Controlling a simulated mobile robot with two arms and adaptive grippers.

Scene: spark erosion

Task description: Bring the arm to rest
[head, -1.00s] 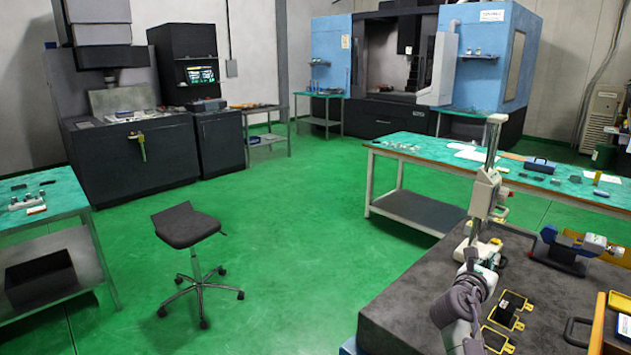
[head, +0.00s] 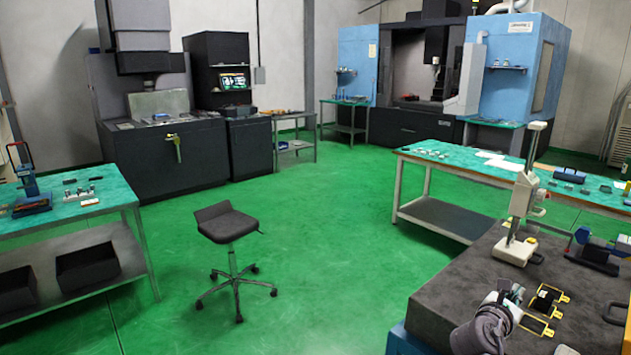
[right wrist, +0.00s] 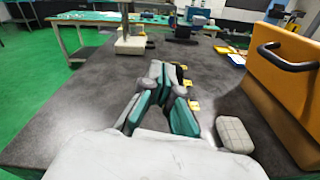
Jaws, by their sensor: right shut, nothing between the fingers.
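My right gripper (head: 512,290) is at the lower right of the head view, low over the dark surface plate (head: 445,300). In the right wrist view the right gripper (right wrist: 165,80) has grey fingers with teal pads. Its fingers come together toward the tips, and nothing is held between them. My right arm comes in from the bottom edge of the head view; most of it is out of view. My left gripper does not show.
A height gauge stand (head: 520,215) stands beyond the gripper on the plate. Yellow-edged black pieces (head: 540,307) lie just right of the gripper. An orange case (right wrist: 285,90) and a grey block (right wrist: 234,134) are at right in the wrist view. A stool (head: 228,225) stands on open green floor.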

